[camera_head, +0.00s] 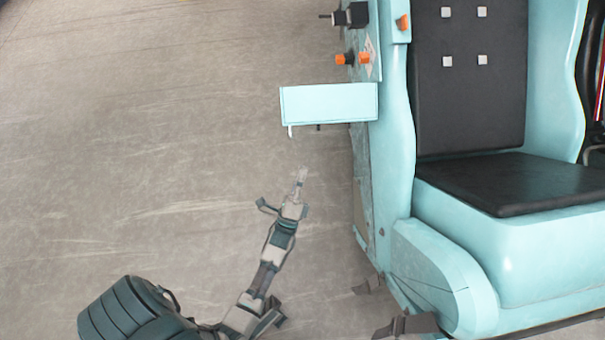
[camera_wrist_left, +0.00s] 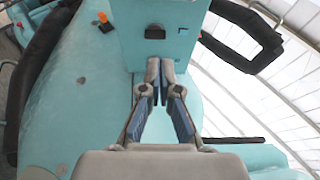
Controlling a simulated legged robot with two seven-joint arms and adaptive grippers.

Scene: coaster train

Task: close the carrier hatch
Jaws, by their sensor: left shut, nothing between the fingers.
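The carrier hatch (camera_head: 328,104) is a light-blue flap standing out to the left from the side of the light-blue carrier (camera_head: 398,160), so it is open. A small pale latch piece hangs at its lower left corner. My left gripper (camera_head: 301,176) is below the hatch in the head view, apart from it, pointing up towards it. In the left wrist view the shut, empty fingers (camera_wrist_left: 160,66) point at a light-blue panel (camera_wrist_left: 180,50) with a dark slot, probably the hatch. I cannot tell whether the fingertips touch it.
The carrier has a black padded seat (camera_head: 510,182) on the right. Orange and black knobs (camera_head: 352,58) stick out of its side above the hatch. The floor (camera_head: 150,150) to the left is clear.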

